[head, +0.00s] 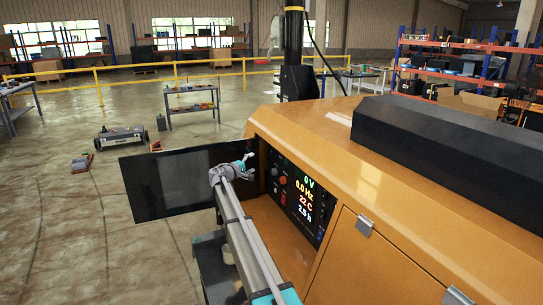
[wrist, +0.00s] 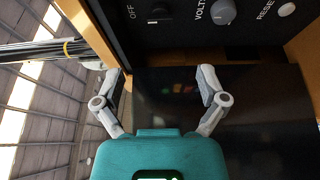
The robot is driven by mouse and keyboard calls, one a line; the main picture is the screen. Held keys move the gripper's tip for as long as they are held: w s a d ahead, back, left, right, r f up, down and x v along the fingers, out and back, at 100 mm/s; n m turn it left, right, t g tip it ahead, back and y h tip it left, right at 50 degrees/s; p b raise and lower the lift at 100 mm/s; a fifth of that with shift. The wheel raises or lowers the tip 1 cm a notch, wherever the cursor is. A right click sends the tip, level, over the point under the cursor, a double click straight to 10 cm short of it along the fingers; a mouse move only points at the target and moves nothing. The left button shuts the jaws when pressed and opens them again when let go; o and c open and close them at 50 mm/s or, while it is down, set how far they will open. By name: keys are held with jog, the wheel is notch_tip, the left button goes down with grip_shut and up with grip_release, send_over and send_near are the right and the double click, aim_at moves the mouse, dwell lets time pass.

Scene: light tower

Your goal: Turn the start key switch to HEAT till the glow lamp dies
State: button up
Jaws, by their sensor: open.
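The control panel (head: 297,194) sits in the open recess of the orange cabinet, with a lit readout (head: 307,200) of 0 V, 0.0 Hz, 22 C and 2.5 h. My gripper (head: 246,162) is in front of the panel's left end, open and empty. In the wrist view its two fingers (wrist: 161,74) are spread apart, with the panel's controls beyond them: a dark switch (wrist: 159,14) beside an OFF label, a grey VOLT knob (wrist: 223,11) and a pale RESET button (wrist: 287,9). I cannot tell which control is the start key switch, nor make out the glow lamp.
The dark panel door (head: 185,182) stands open to the left of the recess. The orange cabinet (head: 370,185) fills the right, with a black box (head: 455,135) on top. A dark mast (head: 293,45) rises behind.

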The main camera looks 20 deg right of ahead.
aim_at(272, 154)
jog(key=x, duration=1.3)
jog(key=c, duration=1.2)
jog(key=shift+o, duration=0.2)
